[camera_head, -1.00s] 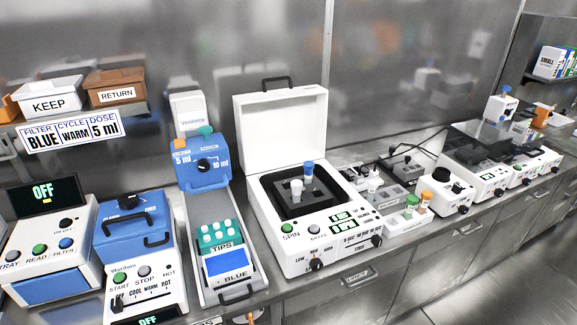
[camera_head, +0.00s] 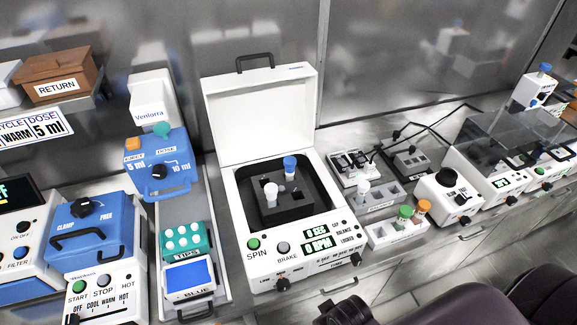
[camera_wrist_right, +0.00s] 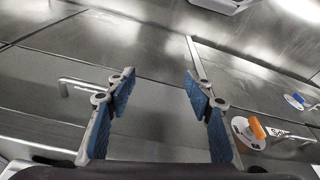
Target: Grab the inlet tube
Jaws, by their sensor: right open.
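No readable label marks any tube as the inlet tube. In the head view, a blue-capped tube (camera_head: 290,165) and a white-capped tube (camera_head: 270,192) stand in the dark rotor of the open centrifuge (camera_head: 224,215). A white-topped tube (camera_head: 362,189) stands upright at a grey rack (camera_head: 388,193). A green-capped tube (camera_head: 404,213) and an orange-capped tube (camera_head: 423,207) stand in the white front rack (camera_head: 398,236). My right gripper (camera_wrist_right: 158,82) is open and empty in the wrist view, facing cabinet fronts. My left gripper is out of view.
My right arm (camera_head: 480,303) enters at the lower right, in front of the bench. Blue-topped machines (camera_head: 92,228) and a teal tip box (camera_head: 184,240) stand left. A white device with a black knob (camera_head: 446,193) stands right of the racks. Orange-and-white items (camera_wrist_right: 257,128) show in the wrist view.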

